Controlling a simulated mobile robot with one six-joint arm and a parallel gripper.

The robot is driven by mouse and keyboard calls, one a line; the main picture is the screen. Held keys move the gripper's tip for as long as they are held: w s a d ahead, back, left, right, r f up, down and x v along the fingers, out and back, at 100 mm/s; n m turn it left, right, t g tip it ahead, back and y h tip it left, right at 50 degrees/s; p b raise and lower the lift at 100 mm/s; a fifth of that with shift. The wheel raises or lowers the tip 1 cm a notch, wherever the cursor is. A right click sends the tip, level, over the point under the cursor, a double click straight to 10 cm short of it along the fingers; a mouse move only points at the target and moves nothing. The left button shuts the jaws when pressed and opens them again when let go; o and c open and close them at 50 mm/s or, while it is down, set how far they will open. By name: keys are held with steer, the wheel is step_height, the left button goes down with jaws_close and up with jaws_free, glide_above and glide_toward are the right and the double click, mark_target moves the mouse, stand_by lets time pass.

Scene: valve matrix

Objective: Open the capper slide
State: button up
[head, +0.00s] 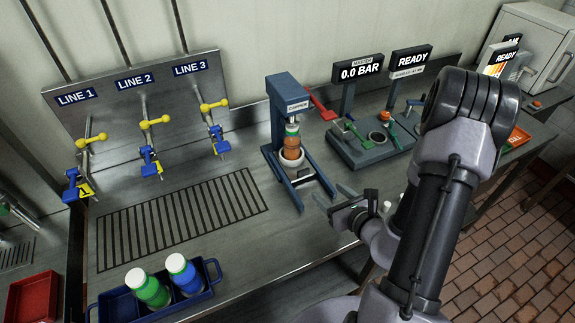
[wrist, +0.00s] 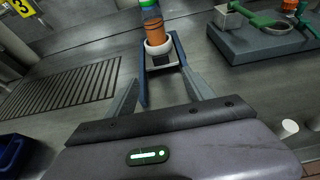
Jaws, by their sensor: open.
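The capper (head: 284,92) is a blue upright press with two blue rails running forward along the bench. Its slide carries a white round holder (head: 291,160) between the rails, close under the press head. An orange bottle (head: 291,147) with a green top stands in the holder. In the wrist view the holder (wrist: 158,48) and bottle (wrist: 154,27) show straight ahead. My gripper (head: 333,195) is open and empty, just in front of the rail ends. In the wrist view my fingers (wrist: 163,90) lie either side of the rails; whether they touch cannot be told.
A blue tray (head: 205,296) with two capped bottles is at front left. A slotted grate (head: 180,218) lies left of the capper. Yellow-and-blue valves (head: 150,160) line the back panel.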

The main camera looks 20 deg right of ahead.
mark_target(304, 171)
steer(key=w+f+b, duration=0.1)
steer(key=b, duration=0.2)
steer(key=w+f+b, duration=0.1)
steer(key=b, duration=0.3)
steer(key=shift+w+d+f, duration=0.15)
steer(key=shift+w, duration=0.15)
steer(key=x, duration=0.4)
steer(key=b+x, duration=0.1)
steer(key=x, duration=0.4)
steer(key=r+b+x, duration=0.1)
steer(key=x, duration=0.4)
steer(key=shift+w+r, duration=0.1)
steer(key=shift+w, duration=0.2)
steer(key=shift+c, duration=0.4)
jaws_close()
